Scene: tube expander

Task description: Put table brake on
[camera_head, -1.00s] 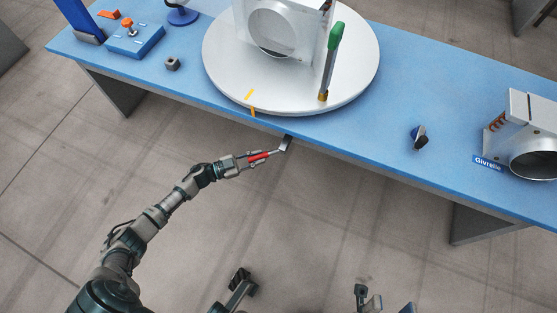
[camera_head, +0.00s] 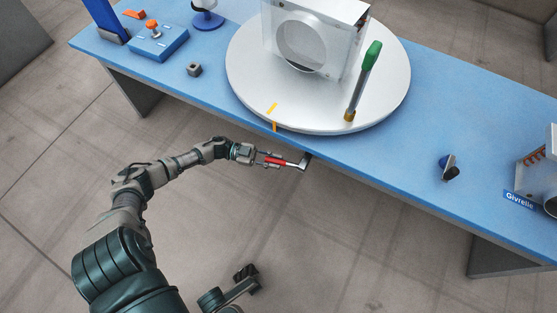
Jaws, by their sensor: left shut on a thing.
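The table brake is a lever with a red grip (camera_head: 277,161) and a grey metal end (camera_head: 303,163) at the front edge of the blue table, below the round turntable (camera_head: 392,92). My left gripper (camera_head: 268,159) is shut on the red grip, with its arm reaching in from the lower left. The lever points left, roughly along the table's front edge. An orange mark (camera_head: 274,126) on the table edge and a yellow mark (camera_head: 271,108) on the turntable lie close together.
A clear-sided box with a round opening (camera_head: 303,47) and a green-handled tool (camera_head: 371,55) stand on the turntable. A blue button box (camera_head: 158,43) and a small grey nut (camera_head: 194,70) are at left. A dark knob (camera_head: 450,170) and the Givrelle machine (camera_head: 536,172) are at right.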

